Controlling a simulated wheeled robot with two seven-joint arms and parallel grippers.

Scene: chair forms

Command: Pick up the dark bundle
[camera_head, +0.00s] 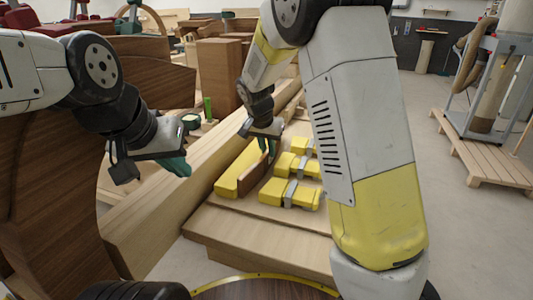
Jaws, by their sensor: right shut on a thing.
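A dark brown bundle (249,180) stands on edge on the light wooden platform, beside a long yellow block. My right gripper (267,150) reaches down from above and is shut on the upper end of the dark bundle. The arm and gripper hide part of it, and I cannot tell whether it is clear of the surface. My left gripper (177,167) hangs at the left, apart from the bundle, with teal fingertips. Its jaw gap does not show clearly.
The long yellow block (234,172) lies left of the dark bundle. Several yellow bundles with grey bands (289,194) lie to its right on the platform (262,233). A wooden beam (190,197) runs along the left. A pallet (483,160) stands at right; floor between is clear.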

